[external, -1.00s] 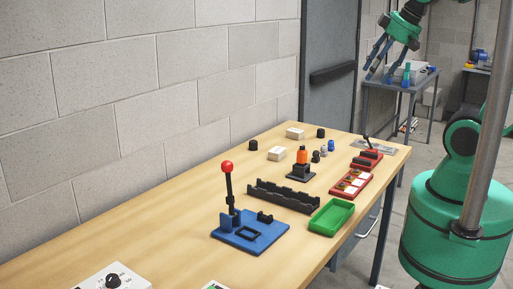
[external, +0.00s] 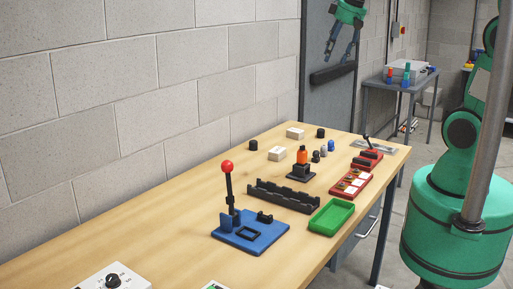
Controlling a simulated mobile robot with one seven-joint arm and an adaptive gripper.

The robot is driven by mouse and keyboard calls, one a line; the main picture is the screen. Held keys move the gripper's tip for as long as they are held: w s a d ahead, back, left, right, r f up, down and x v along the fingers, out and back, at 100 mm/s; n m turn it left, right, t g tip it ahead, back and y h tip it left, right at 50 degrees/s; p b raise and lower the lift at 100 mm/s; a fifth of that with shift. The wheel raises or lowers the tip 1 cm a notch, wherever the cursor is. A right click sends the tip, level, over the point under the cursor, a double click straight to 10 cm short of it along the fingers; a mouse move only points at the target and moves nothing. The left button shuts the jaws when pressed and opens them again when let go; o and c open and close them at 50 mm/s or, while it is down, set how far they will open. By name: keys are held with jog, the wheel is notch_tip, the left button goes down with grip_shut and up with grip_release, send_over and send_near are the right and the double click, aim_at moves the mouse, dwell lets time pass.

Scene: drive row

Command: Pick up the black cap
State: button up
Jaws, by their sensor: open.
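Three small black round pieces stand on the wooden table: one at the left back (external: 253,145), one at the far back (external: 320,133), and one beside the orange-topped part (external: 316,157). Any of them could be the black cap; I cannot tell which at this size. My gripper (external: 339,57) is open and empty, fingers pointing down, high up in front of the grey door. It appears well above the table and apart from all the pieces.
A black rack (external: 283,196), green tray (external: 318,230) and blue lever fixture (external: 262,240) stand nearer. The table's left side is clear.

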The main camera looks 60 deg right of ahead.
jog(key=w+d+f+g+p, duration=0.1)
jog(key=w+d+f, duration=0.4)
jog(key=w+d, duration=0.4)
jog(key=w+d+f+p, duration=0.1)
jog(key=w+d+f, duration=0.5)
jog(key=d, duration=0.4)
jog(key=w+d+f+p, duration=0.1)
jog(key=w+d+f, duration=0.1)
jog(key=d+f, duration=0.7)
jog(key=w+d+f+g+p, duration=0.1)
jog(key=w+d+f, duration=0.2)
jog(key=d+f, duration=0.7)
jog(key=shift+d+m, duration=0.4)
jog(key=shift+d, duration=0.45)
jog(key=shift+f, duration=0.2)
send_over(321, 129)
jog(key=shift+s+a+f, duration=0.1)
jog(key=shift+s+f, duration=0.05)
jog(key=shift+f, duration=1.25)
jog(key=shift+s+d+f, duration=0.1)
jog(key=shift+s+f, duration=0.05)
jog(key=shift+f, duration=1.2)
jog(key=shift+s+a+f, duration=0.1)
jog(key=shift+s+f, duration=0.05)
jog(key=shift+f, duration=1.25)
jog(key=shift+f, duration=0.1)
